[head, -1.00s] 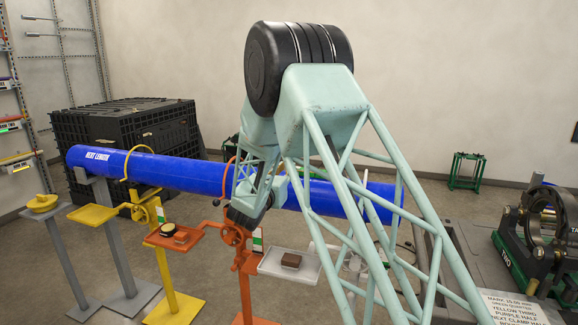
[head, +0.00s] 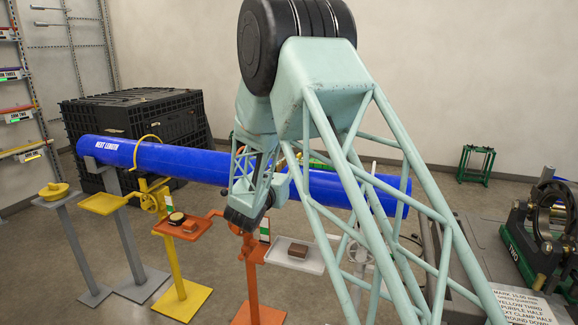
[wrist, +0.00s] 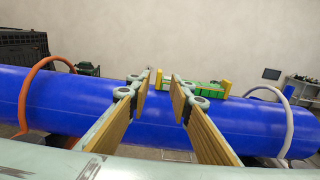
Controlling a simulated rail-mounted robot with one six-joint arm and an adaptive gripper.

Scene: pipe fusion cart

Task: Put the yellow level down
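A bar-shaped level (wrist: 210,87) with a green body and yellow ends lies along the top of the blue pipe (wrist: 75,100) in the wrist view. Its middle is partly hidden by my fingers. In the head view a bit of it (head: 318,157) shows above the pipe behind my arm. My gripper (wrist: 161,77) is open, with its two padded fingers apart and nothing between them. The fingers point across the pipe towards the level, and I cannot tell the exact gap to it. In the head view my gripper is hidden behind my arm.
An orange hoop (wrist: 28,95) and a white hoop (wrist: 289,120) stand around the pipe on either side. Small trays on stands (head: 104,204) line the pipe's near side. A black crate (head: 150,125) stands behind. A rack with coloured bars (head: 20,115) is at far left.

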